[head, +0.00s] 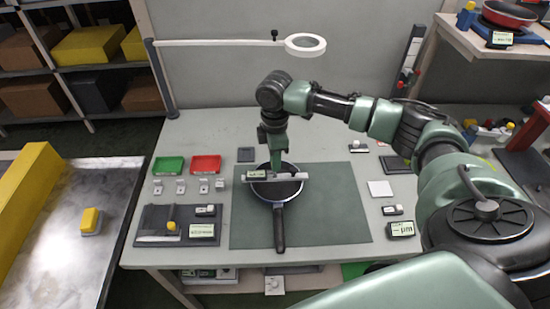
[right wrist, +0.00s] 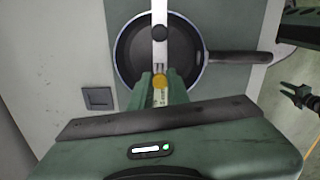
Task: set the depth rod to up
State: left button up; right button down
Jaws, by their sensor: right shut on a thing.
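A dark frying pan (head: 264,190) lies on the green mat, its handle toward me. In the right wrist view the pan (right wrist: 130,55) has its handle to the right. A pale gauge beam (head: 289,176) with a small display (head: 257,174) lies across the pan. In the right wrist view the beam (right wrist: 160,55) carries a dark round knob (right wrist: 160,33). My right gripper (right wrist: 160,80) is shut on a yellow-topped part (right wrist: 160,80), apparently the depth rod's top, at the beam. The rod's lower part is hidden, so its height cannot be told. My left gripper is not identifiable.
Green (head: 169,165) and red (head: 206,165) trays stand at the back left. A ring magnifier (head: 305,45) on an arm hangs above the back. The mat (head: 335,215) is clear right of the pan. Unclear dark parts (right wrist: 300,95) show at the wrist view's right edge.

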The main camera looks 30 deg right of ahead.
jog(key=c, duration=1.3)
grip_release()
notch_tip(320, 180, up, 8)
jog(key=shift+f+b, duration=0.1)
jog(key=shift+b, duration=0.6)
